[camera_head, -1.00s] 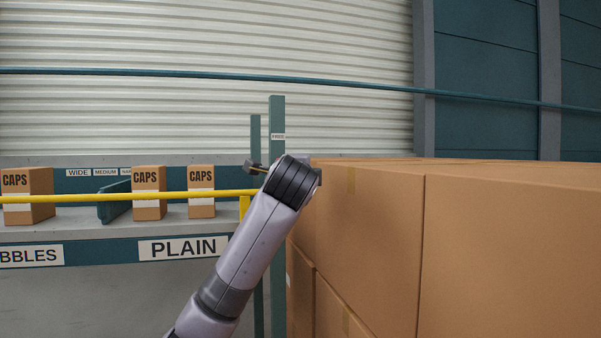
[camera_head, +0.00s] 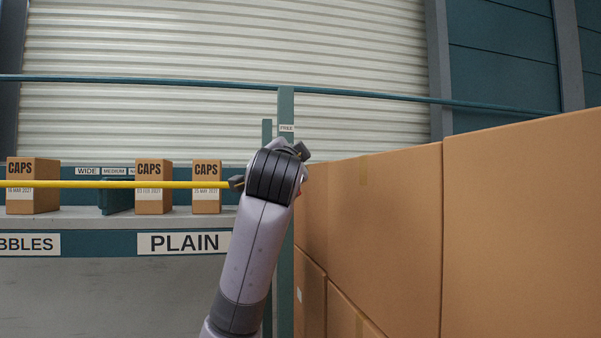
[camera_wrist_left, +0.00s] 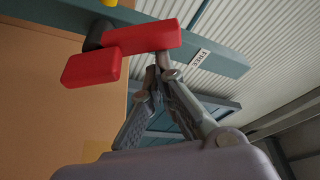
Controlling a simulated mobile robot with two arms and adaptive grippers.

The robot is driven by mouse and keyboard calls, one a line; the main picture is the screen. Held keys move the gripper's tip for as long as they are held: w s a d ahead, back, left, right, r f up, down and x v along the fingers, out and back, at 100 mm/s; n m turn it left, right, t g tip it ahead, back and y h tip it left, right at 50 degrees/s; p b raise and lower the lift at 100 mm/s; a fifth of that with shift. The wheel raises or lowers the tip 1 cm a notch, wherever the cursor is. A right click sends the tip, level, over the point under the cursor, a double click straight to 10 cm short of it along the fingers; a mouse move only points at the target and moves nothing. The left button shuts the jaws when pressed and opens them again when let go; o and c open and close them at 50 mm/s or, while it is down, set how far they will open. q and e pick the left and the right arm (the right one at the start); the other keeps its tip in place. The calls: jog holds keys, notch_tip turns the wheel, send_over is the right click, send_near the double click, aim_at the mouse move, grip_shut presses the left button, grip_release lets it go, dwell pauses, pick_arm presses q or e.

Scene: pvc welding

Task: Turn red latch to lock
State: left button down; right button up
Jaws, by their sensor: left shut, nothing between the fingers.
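The red latch (camera_wrist_left: 122,50) shows in the left wrist view as a stepped red block with a dark pivot at its left, beside a teal post (camera_wrist_left: 215,52). My left gripper (camera_wrist_left: 157,72) is shut and empty, its fingertips close to the latch's lower edge; I cannot tell whether they touch. A white "FREE" label (camera_wrist_left: 199,58) is on the post right of the latch. In the head view, my left wrist covers the latch, and the post (camera_head: 286,106) with its "FREE" label (camera_head: 287,128) rises behind. My right gripper is not in view.
A yellow bar (camera_head: 120,185) runs across the shelf front from the left to my wrist. Boxes marked "CAPS" (camera_head: 153,187) stand on the shelf behind it. Large stacked cartons (camera_head: 385,210) crowd the right side, close to my left arm.

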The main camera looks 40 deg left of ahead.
pick_arm(q)
jog(key=s+a+f+n+y+b, duration=0.1)
jog(key=n+b, duration=0.1)
jog(key=n, duration=0.2)
jog(key=s+a+f+n+g+y+b, duration=0.1)
jog(key=n+y+b, duration=0.1)
jog(key=n, duration=0.2)
jog(key=s+f+n+g+y+b, duration=0.1)
jog(key=n+b, duration=0.1)
jog(key=n, duration=0.2)
jog(key=shift+a+n+y+b, duration=0.4)
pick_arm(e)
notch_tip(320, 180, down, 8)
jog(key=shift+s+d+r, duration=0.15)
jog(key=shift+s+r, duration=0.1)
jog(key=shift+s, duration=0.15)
pick_arm(q)
jog(key=shift+s+f, duration=0.1)
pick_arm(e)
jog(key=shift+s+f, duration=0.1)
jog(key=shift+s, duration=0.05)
